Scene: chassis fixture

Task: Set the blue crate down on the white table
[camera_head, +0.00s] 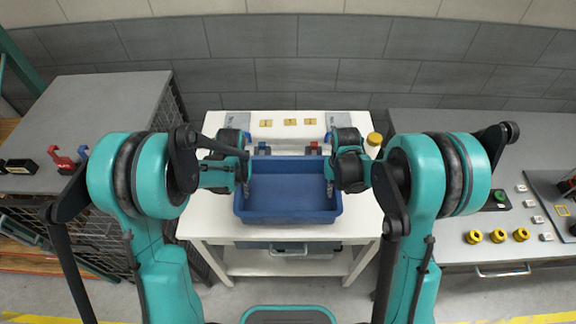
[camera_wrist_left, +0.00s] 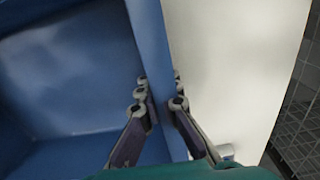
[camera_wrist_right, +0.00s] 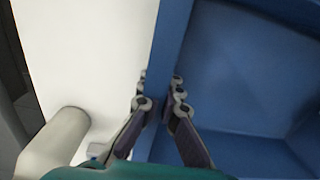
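The blue crate (camera_head: 290,217) is an open, empty box, level, over the front middle of the white table (camera_head: 215,213). I cannot tell whether its base touches the tabletop. My left gripper (camera_head: 243,178) is shut on the crate's left wall; in the left wrist view its fingers (camera_wrist_left: 160,92) straddle the wall (camera_wrist_left: 160,45), one inside and one outside. My right gripper (camera_head: 331,178) is shut on the right wall; in the right wrist view its fingers (camera_wrist_right: 158,93) straddle that wall (camera_wrist_right: 170,40) the same way. The crate's base is hidden.
Several small yellow pieces (camera_head: 290,122) lie at the table's back, with a yellow-topped container (camera_head: 374,139) at its right. A grey bench (camera_head: 90,95) with red and black items stands left. Another bench (camera_head: 450,126) with yellow rings (camera_head: 497,236) stands right. A grey wall is behind.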

